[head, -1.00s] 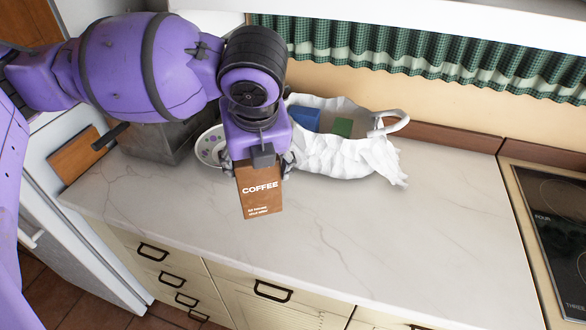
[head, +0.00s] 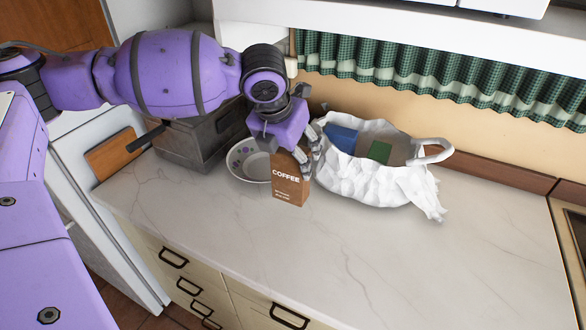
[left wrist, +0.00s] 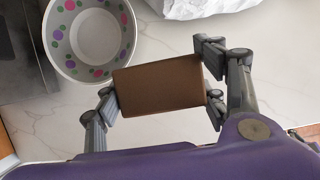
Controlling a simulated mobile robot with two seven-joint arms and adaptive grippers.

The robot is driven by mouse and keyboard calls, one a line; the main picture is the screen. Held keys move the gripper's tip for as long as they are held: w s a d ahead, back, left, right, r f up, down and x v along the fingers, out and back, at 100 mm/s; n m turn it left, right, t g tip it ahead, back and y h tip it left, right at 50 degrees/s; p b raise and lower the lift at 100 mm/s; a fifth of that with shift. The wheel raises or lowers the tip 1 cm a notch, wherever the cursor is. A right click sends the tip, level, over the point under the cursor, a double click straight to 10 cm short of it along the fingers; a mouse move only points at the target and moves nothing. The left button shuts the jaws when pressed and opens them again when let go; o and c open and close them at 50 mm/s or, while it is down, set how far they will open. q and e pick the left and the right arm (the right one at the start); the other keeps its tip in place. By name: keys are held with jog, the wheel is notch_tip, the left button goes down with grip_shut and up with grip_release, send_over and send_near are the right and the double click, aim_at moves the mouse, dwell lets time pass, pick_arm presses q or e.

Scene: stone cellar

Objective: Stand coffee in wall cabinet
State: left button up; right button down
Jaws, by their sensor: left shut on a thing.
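The coffee (head: 289,187) is a brown box-shaped pack with white lettering, held near upright over the counter in the head view. My left gripper (head: 296,160) is shut on it from above and behind. In the left wrist view the coffee's brown top (left wrist: 160,86) sits between the two fingers of my left gripper (left wrist: 158,92). I cannot tell whether its base touches the counter. At the top edge of the head view is a white cabinet underside (head: 440,25); its inside is not shown. My right gripper is not in view.
A white bowl with coloured dots (head: 243,168) stands just left of the coffee; it also shows in the left wrist view (left wrist: 62,62). A white bag (head: 375,185) holding blue and green items stands to the right. A grey metal box (head: 190,145) stands at left. The front counter (head: 400,265) is clear.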

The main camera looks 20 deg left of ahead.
pick_arm(q)
jog(key=x, duration=0.3)
jog(key=a+x, duration=0.1)
jog(key=x, duration=0.2)
jog(key=shift+w+a+f, duration=0.15)
jog(key=shift+w+f, duration=0.05)
jog(key=shift+f, duration=0.05)
jog(key=o, duration=1.8)
jog(key=shift+f, duration=0.15)
